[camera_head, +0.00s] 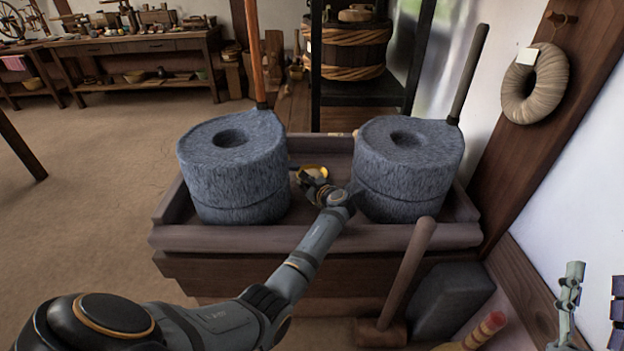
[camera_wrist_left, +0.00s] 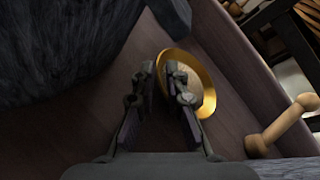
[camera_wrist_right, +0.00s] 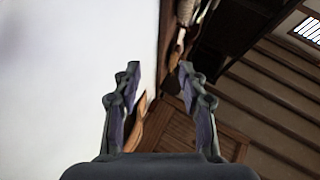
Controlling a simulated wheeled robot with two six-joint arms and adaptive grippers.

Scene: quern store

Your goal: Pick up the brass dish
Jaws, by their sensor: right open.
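The brass dish (camera_head: 314,170) lies in the wooden trough between two grey quern stones, partly hidden by my left gripper (camera_head: 310,180) in the head view. In the left wrist view the dish (camera_wrist_left: 207,82) shows as a bright gold ring with a paler middle. My left gripper (camera_wrist_left: 158,80) has its fingers partly apart there, at the near edge of the dish. One finger overlaps the rim; whether they touch is unclear. My right gripper (camera_head: 594,292) is open and empty at the lower right; it also shows in the right wrist view (camera_wrist_right: 159,70).
The left quern stone (camera_head: 235,180) and right quern stone (camera_head: 410,170) stand close on either side, with upright handles. A wooden peg-like piece (camera_wrist_left: 283,127) is near the dish. A mallet (camera_head: 405,275) leans against the front of the trough (camera_head: 220,238).

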